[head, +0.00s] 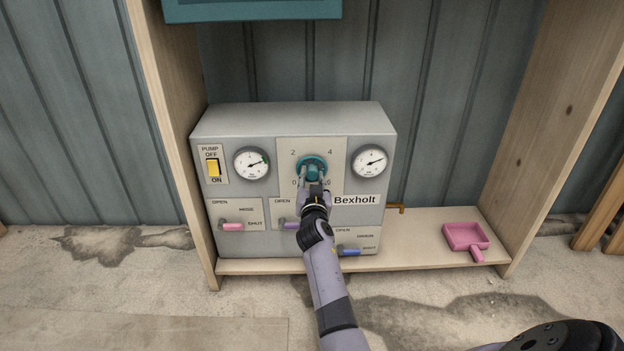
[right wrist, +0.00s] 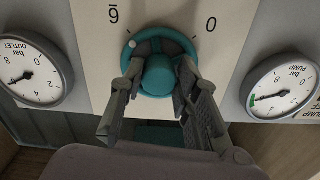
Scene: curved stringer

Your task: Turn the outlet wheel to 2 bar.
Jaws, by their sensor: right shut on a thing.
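The teal outlet wheel (head: 312,165) sits on a pale plate marked 0, 2, 4 and 6 on the grey panel. My right gripper (head: 314,181) is shut on the wheel's hub, a finger on each side. In the upside-down right wrist view, the wheel (right wrist: 158,76) has a white dot on its rim, near the 6. The outlet gauge (head: 369,161) is right of the wheel; in the right wrist view (right wrist: 34,72) its needle points between the 4 and the 8. My left gripper is not in view.
The pump gauge (head: 252,163) and yellow pump switch (head: 213,168) are left of the wheel. Below are a pink lever (head: 232,226), a purple lever (head: 290,225) and a blue lever (head: 349,251). A pink dustpan (head: 466,237) lies on the wooden shelf (head: 425,248).

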